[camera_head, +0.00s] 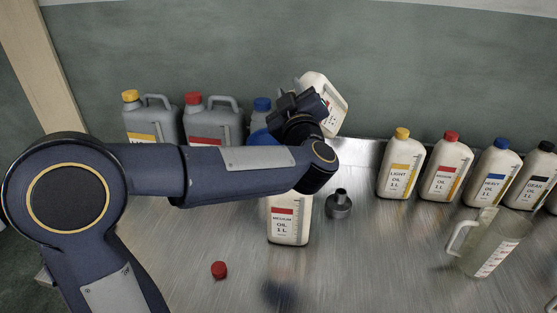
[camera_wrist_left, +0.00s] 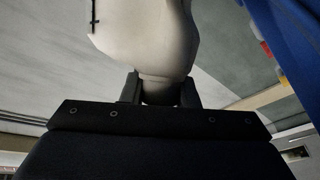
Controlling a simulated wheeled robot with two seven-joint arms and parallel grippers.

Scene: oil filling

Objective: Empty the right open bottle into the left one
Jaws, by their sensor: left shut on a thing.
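My left gripper (camera_head: 298,108) is shut on a white bottle (camera_head: 330,100) and holds it tilted, high above the table. In the left wrist view the jaws (camera_wrist_left: 160,92) close around the neck of this bottle (camera_wrist_left: 150,38). A white bottle labelled "Medium oil 1 L" (camera_head: 289,227) stands upright on the table below; my arm hides its top. A blue thing (camera_head: 262,138) shows partly behind my arm, above that bottle; a large blue surface (camera_wrist_left: 298,40) also shows in the left wrist view. I cannot see any oil flowing.
A red cap (camera_head: 218,270) lies at the front left. A dark grey spouted piece (camera_head: 338,204) stands right of the Medium bottle. Several capped oil bottles (camera_head: 445,170) line the right back, with a clear jug (camera_head: 488,245) before them. Grey canisters (camera_head: 150,118) stand back left.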

